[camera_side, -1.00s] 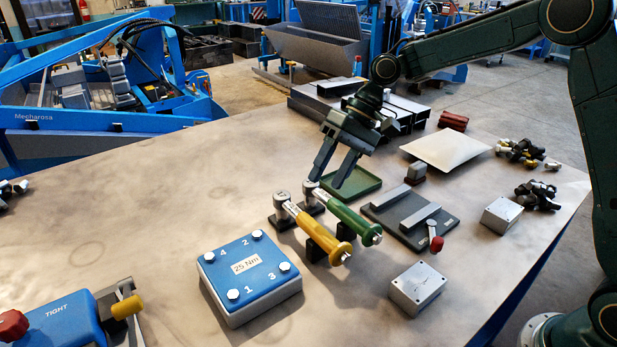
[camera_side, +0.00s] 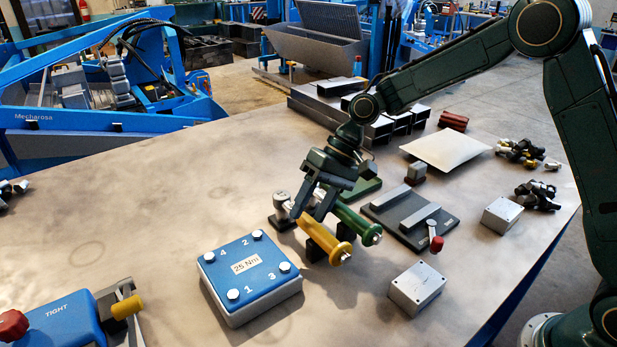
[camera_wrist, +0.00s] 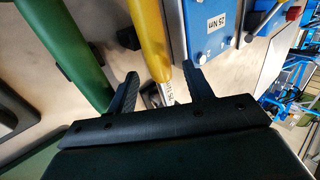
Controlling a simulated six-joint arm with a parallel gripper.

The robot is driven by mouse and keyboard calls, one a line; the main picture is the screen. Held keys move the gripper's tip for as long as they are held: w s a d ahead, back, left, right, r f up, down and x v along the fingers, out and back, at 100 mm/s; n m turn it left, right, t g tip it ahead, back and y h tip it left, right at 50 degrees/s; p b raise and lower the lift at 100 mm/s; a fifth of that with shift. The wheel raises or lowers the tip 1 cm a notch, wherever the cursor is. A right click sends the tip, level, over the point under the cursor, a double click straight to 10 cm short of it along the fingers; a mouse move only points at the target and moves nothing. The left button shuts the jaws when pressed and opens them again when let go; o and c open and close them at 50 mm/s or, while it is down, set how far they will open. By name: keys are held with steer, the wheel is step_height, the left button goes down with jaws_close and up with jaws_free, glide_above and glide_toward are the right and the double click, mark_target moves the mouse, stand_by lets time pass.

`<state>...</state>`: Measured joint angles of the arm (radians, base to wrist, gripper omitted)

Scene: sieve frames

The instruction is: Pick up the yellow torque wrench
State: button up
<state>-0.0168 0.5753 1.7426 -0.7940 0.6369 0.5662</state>
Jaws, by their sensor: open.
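The yellow torque wrench (camera_side: 324,239) lies on its dark stand in the middle of the table. The green torque wrench (camera_side: 357,224) lies parallel on its right. My gripper (camera_side: 308,212) is open at the yellow wrench, near where its handle meets the metal shaft, and hides part of it. In the wrist view the yellow wrench (camera_wrist: 150,38) runs between the two open fingers of my gripper (camera_wrist: 163,88). The green wrench (camera_wrist: 85,50) is outside the left finger there. I cannot tell whether a finger touches the yellow wrench.
A blue-topped block (camera_side: 249,264) marked 25 Nm stands left of the wrenches. A dark fixture plate (camera_side: 399,219) and a grey box (camera_side: 417,287) are on the right. A green tray (camera_side: 367,188) lies behind my gripper. The table's left middle is clear.

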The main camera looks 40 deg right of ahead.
steer(key=shift+x, duration=0.8)
steer(key=shift+r, duration=0.1)
jaws_close()
